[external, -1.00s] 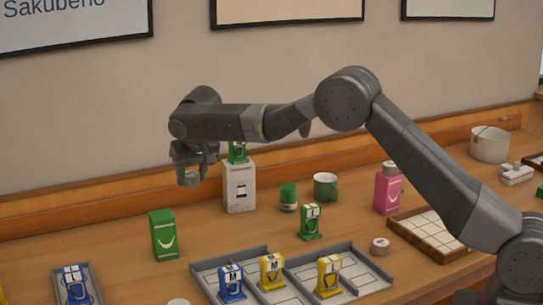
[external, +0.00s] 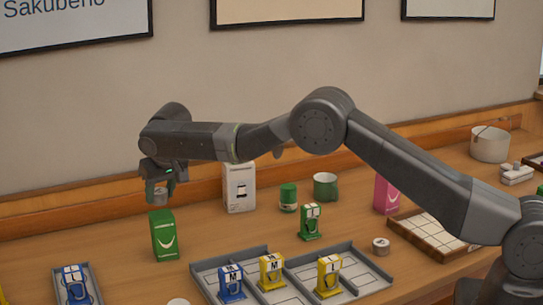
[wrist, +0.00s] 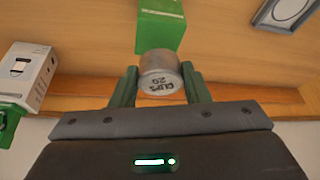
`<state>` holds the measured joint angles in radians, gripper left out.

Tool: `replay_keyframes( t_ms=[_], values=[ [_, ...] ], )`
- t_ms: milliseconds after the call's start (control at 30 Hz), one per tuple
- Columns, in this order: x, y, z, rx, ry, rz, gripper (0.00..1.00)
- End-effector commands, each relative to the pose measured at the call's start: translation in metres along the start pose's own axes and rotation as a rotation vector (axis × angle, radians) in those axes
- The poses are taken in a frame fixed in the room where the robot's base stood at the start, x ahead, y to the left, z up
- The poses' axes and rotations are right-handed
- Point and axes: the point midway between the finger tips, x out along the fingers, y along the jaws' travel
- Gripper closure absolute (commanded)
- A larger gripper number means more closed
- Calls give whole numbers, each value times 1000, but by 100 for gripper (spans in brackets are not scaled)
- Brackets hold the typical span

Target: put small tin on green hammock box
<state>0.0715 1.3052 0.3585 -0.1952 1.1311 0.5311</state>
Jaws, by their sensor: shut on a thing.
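The small tin (wrist: 160,75) is a silver cylinder with dark lettering on its end, held between the two green fingers of my gripper (wrist: 159,88) in the wrist view. In the external view my gripper (external: 160,192) is shut on the tin (external: 159,197), in the air just above and slightly behind the green hammock box (external: 163,236). The green box stands upright on the counter and has a white curved mark. In the wrist view the green box (wrist: 161,27) is just beyond the tin. Whether tin and box touch cannot be told.
A white box (external: 239,188) stands to the right, with a green jar (external: 288,197) and green mug (external: 325,186) beyond. A grey divided tray (external: 250,262) with blue and yellow items lies in front. A smaller grey tray (external: 92,275) is at front left. Bare counter surrounds the green box.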

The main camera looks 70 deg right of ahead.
Motion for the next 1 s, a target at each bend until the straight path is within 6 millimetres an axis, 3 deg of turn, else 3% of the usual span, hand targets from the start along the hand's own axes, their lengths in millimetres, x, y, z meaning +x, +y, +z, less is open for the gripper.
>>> replay_keyframes(
  t_ms=[200, 567, 600, 700, 1000],
  values=[
    [27, 0, 12, 0, -3, 1, 81],
    [34, 0, 14, 0, -1, 1, 81],
    [33, 0, 14, 0, -1, 0, 54],
    [32, 0, 14, 0, -1, 1, 36],
    [31, 0, 13, 0, -1, 1, 36]
  ],
)
